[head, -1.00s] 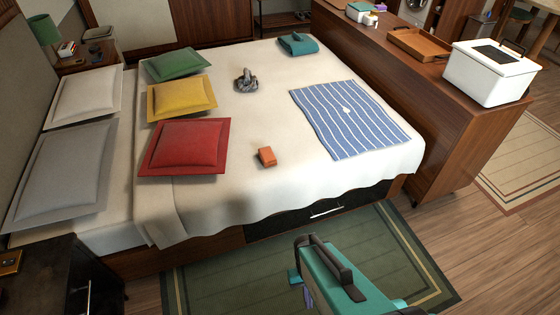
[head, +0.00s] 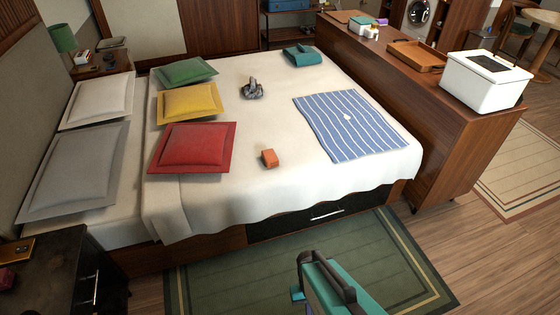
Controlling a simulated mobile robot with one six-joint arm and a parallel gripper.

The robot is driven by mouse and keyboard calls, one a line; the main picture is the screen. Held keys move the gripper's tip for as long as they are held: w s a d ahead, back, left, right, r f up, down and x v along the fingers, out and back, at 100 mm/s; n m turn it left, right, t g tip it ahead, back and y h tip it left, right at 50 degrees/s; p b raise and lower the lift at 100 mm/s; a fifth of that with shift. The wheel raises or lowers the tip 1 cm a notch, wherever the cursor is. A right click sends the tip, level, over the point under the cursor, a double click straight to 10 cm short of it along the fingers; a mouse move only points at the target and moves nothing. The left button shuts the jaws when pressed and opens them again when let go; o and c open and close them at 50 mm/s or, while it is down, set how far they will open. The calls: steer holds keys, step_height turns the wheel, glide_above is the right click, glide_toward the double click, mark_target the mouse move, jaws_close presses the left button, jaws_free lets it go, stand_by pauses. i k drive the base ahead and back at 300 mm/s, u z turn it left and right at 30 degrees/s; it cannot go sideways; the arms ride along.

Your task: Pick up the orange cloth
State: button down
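The orange cloth (head: 269,158) is a small, folded, block-like bundle. It lies on the white bed cover (head: 245,195) near the bed's front edge, to the right of the red pillow (head: 193,148). Nothing touches it. A teal and dark grey part of my arm shows at the bottom of the head view, over the green rug and well short of the cloth. The fingers of my gripper do not show.
A blue striped cloth (head: 349,125), a grey bundle (head: 252,89) and a teal folded cloth (head: 302,56) lie on the bed. A wooden cabinet (head: 440,130) with a white box (head: 485,80) stands along its right side. Bare bed cover surrounds the orange cloth.

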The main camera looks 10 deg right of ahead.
mark_target(271, 159)
steer(key=u, duration=0.15)
steer(key=i, duration=0.95)
steer(key=z, duration=0.7)
steer(key=k, duration=0.15)
steer(key=u, duration=2.8)
